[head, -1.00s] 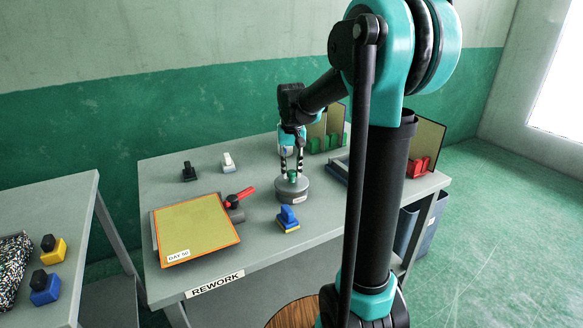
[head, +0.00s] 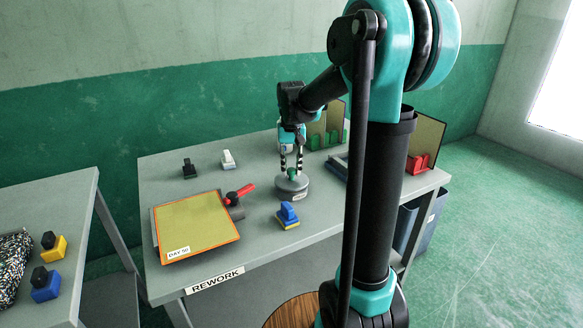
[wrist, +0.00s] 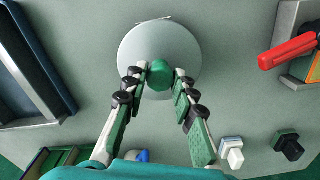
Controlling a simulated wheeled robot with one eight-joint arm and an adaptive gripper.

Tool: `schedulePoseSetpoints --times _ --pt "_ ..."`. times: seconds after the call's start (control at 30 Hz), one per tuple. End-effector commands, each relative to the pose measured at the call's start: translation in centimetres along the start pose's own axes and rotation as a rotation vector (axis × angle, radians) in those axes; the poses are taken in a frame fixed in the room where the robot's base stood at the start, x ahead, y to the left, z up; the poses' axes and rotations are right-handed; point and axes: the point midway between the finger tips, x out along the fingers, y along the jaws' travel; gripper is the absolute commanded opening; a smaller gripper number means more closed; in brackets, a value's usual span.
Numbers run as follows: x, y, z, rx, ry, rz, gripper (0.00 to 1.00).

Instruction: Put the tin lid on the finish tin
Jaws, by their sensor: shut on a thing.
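The finish tin (head: 293,194) is a short, wide grey can with a small pale label, standing on the grey rework table. The tin lid (wrist: 160,45) is a round grey disc with a green knob (wrist: 160,75); in the wrist view it hides the tin below. In the head view the lid (head: 291,182) lies over the tin's top, looking level; I cannot tell whether a thin gap remains. My gripper (head: 291,171) points down from above, its fingers shut on the green knob, one on each side, as the wrist view also shows.
A yellow panel (head: 197,226) and a red-handled clamp (head: 240,195) are left of the tin. A blue-and-yellow block (head: 288,214) stands close in front. Black (head: 189,169) and white (head: 228,159) blocks stand behind left. Green (head: 327,139) and red (head: 418,162) racks are to the right.

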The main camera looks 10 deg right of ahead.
Motion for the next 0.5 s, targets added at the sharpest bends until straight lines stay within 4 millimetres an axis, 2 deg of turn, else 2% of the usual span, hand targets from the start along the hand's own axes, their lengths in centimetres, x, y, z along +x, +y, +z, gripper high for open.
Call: schedulePoseSetpoints --times 0.5 --pt "0.94 0.0 -0.01 0.0 0.0 0.0 0.03"
